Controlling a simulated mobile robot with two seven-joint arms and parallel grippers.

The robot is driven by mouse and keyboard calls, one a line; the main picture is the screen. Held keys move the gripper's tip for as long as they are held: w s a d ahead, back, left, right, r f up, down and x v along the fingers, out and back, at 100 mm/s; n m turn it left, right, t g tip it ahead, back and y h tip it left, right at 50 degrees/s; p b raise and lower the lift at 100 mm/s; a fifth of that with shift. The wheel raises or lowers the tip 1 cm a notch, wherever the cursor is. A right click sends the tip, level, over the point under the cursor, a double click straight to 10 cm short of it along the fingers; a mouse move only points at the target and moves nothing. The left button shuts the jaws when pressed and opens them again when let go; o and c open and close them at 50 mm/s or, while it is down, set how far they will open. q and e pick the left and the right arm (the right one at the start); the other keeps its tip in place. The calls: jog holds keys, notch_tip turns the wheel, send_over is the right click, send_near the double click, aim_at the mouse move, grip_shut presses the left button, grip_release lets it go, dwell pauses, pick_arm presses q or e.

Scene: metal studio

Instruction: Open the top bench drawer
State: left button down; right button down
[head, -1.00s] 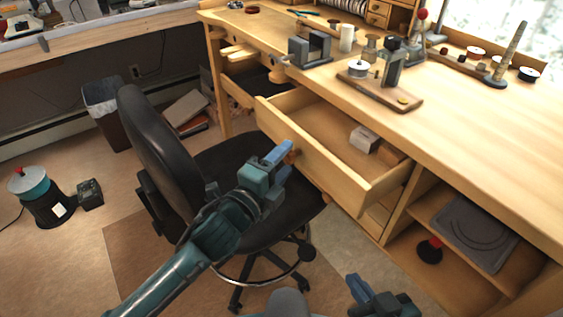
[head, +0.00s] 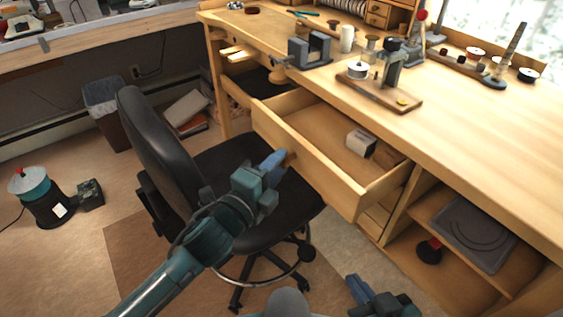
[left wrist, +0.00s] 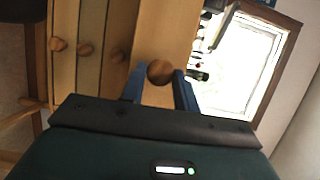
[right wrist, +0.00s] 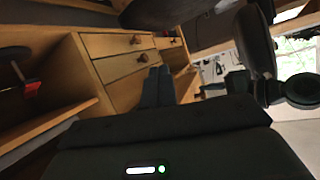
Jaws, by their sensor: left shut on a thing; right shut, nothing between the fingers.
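The top bench drawer (head: 318,165) is pulled well out of the wooden bench in the head view, and its inside shows. Its round wooden knob (left wrist: 160,72) sits between the blue fingers of my left gripper (head: 279,160) in the left wrist view. The left gripper is shut on that knob. My right gripper (right wrist: 158,86) is shut and empty, low in front of the bench; its hand also shows at the bottom of the head view. Lower drawers (right wrist: 125,62) with round knobs are closed in the right wrist view.
A black office chair (head: 165,150) stands close to the drawer, beneath my left arm. Small boxes (head: 361,141) lie inside the drawer. An open shelf (head: 440,265) is right of the drawers. A vise (head: 311,50) and tools stand on the benchtop (head: 465,125).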

pick_arm(q)
jog(key=s+a+p, duration=0.1)
jog(key=s+a, duration=0.3)
jog(key=a, duration=0.2)
jog(key=shift+s+a, duration=0.35)
jog(key=shift+s, duration=0.05)
pick_arm(e)
jog(key=shift+w+a+f+g, duration=0.2)
jog(key=shift+a+f+g, duration=0.1)
jog(key=shift+a+g, duration=0.15)
pick_arm(q)
jog(key=c, duration=1.1)
grip_release()
jog(key=shift+o, duration=0.2)
jog(key=b+v, duration=0.1)
jog(key=v, duration=1.2)
pick_arm(e)
jog(key=shift+s+d+r+t, duration=0.1)
jog(key=shift+d+r+t, duration=0.15)
jog(key=shift+d+t, duration=0.2)
pick_arm(q)
jog(key=shift+s, duration=0.1)
